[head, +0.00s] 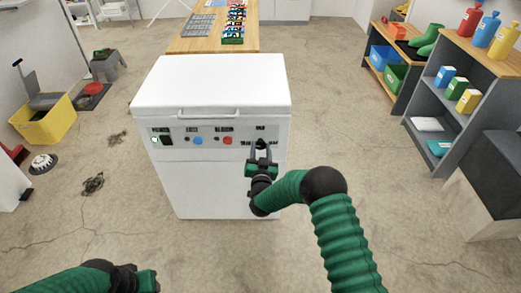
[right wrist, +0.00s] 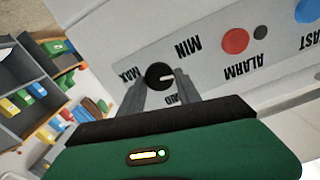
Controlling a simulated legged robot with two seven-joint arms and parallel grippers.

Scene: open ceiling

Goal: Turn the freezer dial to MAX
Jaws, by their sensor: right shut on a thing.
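The white freezer (head: 215,185) stands ahead with its lid down and a grey control panel on its front. The black dial (head: 261,143) is at the panel's right end. My right gripper (head: 261,150) is at the dial. In the right wrist view the dial (right wrist: 158,76) sits between the two fingertips, shut on it. Its white mark points right in that picture, away from the MAX label (right wrist: 128,74) and between the MIN label (right wrist: 187,47) and the partly hidden MID label (right wrist: 177,98). My left gripper (head: 148,280) is low at the bottom left, away from the freezer.
The panel also has a red button (head: 228,140), a blue button (head: 197,140) and a dark switch (head: 165,140). A wooden table (head: 190,45) stands behind the freezer. Shelves (head: 460,100) line the right side. A yellow bin (head: 45,122) is at left. The floor in front is mostly clear.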

